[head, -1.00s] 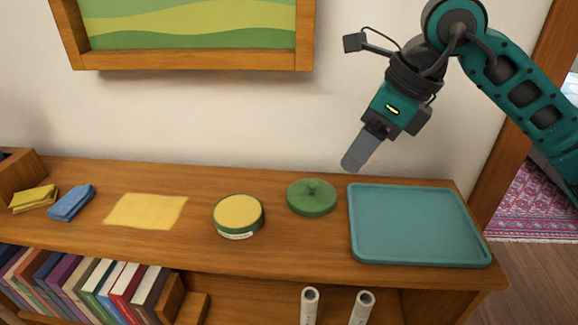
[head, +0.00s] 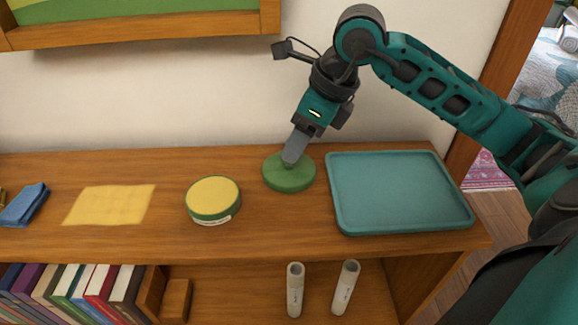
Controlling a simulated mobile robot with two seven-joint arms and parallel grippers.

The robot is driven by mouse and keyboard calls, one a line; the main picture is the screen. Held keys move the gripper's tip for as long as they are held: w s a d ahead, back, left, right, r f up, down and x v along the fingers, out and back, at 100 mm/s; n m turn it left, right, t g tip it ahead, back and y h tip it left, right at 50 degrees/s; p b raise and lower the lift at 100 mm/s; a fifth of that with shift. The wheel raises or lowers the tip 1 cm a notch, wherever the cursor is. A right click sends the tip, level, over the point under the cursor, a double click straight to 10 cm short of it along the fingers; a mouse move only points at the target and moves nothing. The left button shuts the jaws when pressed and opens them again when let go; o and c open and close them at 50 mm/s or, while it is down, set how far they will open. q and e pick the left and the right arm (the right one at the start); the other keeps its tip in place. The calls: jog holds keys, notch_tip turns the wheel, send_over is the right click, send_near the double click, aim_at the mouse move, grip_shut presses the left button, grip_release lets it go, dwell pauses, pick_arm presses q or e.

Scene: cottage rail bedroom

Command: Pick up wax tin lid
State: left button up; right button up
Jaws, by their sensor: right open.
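The green wax tin lid (head: 289,178) lies flat on the wooden shelf top, between the wax tin and the teal tray. My right gripper (head: 292,158) is above the lid, pointing down, with its fingertips at the lid's knob. The jaws are open, and the fingers hide most of the knob. I cannot tell whether they touch it. The open wax tin (head: 213,198), green with yellow wax, stands to the left of the lid. My left gripper is not in view.
The teal tray (head: 400,222) lies right of the lid. A yellow cloth (head: 110,205) lies flat at left, with a folded blue cloth (head: 24,205) beyond it. Books (head: 100,284) and two white tubes (head: 295,290) stand on the lower shelf. The wall is close behind.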

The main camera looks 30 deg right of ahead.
aim_at(289, 166)
jog(key=x, duration=0.4)
jog(key=shift+d, duration=0.1)
grip_shut()
dwell(0.3)
